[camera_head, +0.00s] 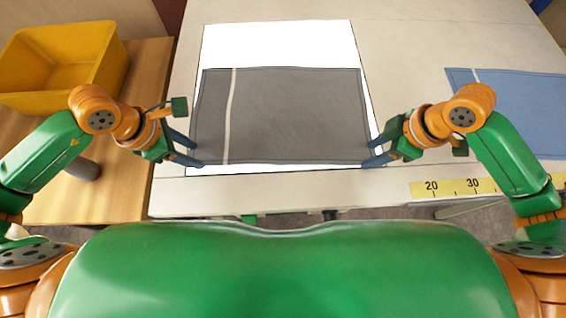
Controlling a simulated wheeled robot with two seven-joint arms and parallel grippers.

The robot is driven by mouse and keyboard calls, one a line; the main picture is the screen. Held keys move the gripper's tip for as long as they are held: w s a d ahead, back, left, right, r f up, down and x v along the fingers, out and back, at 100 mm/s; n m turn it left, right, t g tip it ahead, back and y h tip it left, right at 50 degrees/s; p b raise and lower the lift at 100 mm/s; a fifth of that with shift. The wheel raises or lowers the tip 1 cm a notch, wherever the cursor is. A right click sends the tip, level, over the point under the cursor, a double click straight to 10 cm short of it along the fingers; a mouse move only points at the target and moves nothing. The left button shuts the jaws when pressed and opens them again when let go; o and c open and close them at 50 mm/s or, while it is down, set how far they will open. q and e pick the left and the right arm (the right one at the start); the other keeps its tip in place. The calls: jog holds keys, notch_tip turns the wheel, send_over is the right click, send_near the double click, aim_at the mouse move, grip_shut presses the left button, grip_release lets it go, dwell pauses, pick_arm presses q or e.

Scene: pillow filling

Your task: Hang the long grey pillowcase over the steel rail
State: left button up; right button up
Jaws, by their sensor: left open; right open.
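The long grey pillowcase (295,115) lies flat on a white sheet on the table, with a pale stripe near its left end. My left gripper (194,153) is open at the pillowcase's near left corner. My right gripper (372,153) is open at its near right corner. Both sets of fingertips are at or just over the cloth's side edges; I cannot tell whether they touch it. No steel rail can be made out in this view.
A white sheet (280,45) lies under the pillowcase on the pale table (420,50). A blue cloth (525,95) with a pale stripe lies at the right. A yellow bin (60,60) stands on a wooden table (125,190) at the left. A yellow measuring strip (455,187) runs along the front edge.

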pick_arm(q)
jog(key=shift+f, duration=0.1)
grip_shut()
pick_arm(e)
jog(key=shift+f, duration=0.1)
grip_shut()
pick_arm(q)
jog(key=shift+s, duration=0.1)
pick_arm(e)
jog(key=shift+s, duration=0.1)
